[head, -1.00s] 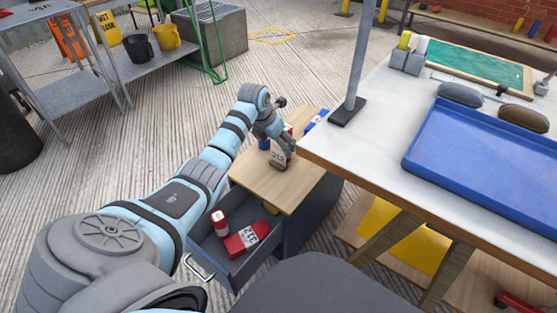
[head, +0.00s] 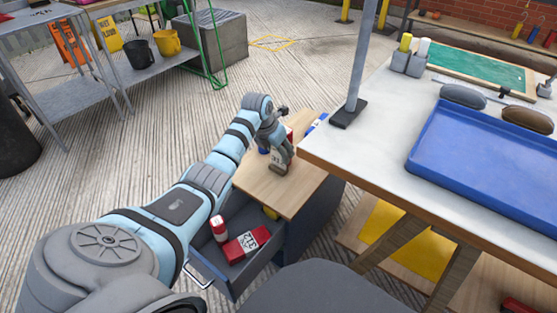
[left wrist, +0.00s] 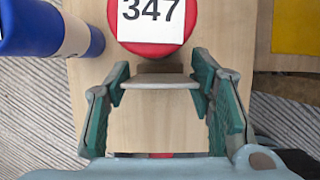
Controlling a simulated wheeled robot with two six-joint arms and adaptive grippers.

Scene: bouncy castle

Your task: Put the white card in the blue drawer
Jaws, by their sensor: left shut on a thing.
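The white card (head: 277,158) is held between the fingers of my left gripper (head: 281,157), just above the wooden top of the cabinet. In the left wrist view the card (left wrist: 158,82) shows as a thin pale slab spanning the gap between the green-padded fingers of the gripper (left wrist: 160,86). The blue drawer (head: 235,270) of the cabinet is pulled open toward the near left. In it lie a red box (head: 237,250) with a white numbered label and a red-and-white cylinder (head: 218,228). My right gripper is not in view.
A worktable (head: 378,150) with a blue tray (head: 480,165) rises close on the right. Floor left of the drawer is clear.

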